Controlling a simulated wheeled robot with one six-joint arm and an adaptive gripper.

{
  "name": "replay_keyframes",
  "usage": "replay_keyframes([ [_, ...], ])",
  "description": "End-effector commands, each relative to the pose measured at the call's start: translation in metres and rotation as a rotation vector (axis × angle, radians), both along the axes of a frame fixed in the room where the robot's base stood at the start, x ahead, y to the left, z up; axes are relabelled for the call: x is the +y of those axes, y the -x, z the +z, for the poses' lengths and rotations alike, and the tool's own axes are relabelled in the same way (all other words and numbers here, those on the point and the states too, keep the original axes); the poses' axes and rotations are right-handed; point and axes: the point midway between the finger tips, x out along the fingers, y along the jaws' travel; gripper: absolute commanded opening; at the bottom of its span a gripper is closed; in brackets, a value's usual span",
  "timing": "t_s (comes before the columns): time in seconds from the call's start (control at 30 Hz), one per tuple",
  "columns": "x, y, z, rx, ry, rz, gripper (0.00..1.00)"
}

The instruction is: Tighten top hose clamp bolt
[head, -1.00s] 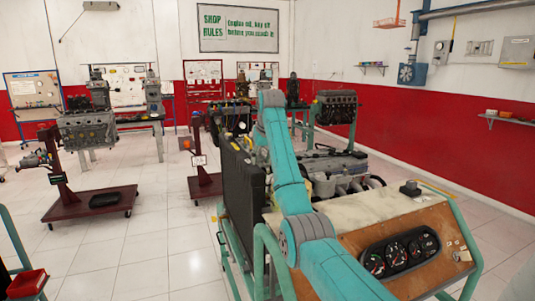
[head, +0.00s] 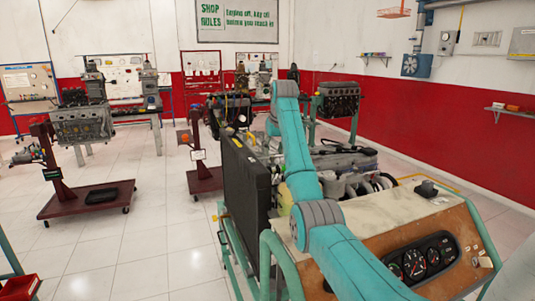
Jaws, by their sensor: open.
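The engine trainer stands in front of me, with a black radiator (head: 246,188) at its left and a grey engine (head: 345,160) behind the tan top and gauge panel (head: 430,258). My teal arm reaches from the lower right up over the trainer and bends near the radiator's upper right edge. A little of my teal wrist shows left of the arm, but my gripper is hidden behind the arm links. The top hose, its clamp and the bolt cannot be made out; the arm covers much of the space between radiator and engine.
A green tube frame (head: 272,245) surrounds the trainer's near side. A red tray (head: 20,287) is at the lower left. White tiled floor between them is clear.

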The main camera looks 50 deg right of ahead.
Motion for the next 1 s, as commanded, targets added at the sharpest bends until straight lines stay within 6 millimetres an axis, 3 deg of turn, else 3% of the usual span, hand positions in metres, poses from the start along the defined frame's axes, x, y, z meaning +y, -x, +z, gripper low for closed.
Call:
replay_keyframes([
  [0.2,-0.008,0.004,-0.019,0.000,0.000,-0.003,0.45],
  [0.57,-0.009,0.005,-0.023,-0.001,0.000,-0.003,0.45],
  [0.73,-0.009,0.004,-0.022,0.000,0.000,-0.003,0.02],
  [1.0,-0.009,0.004,-0.023,0.000,0.000,-0.009,0.00],
])
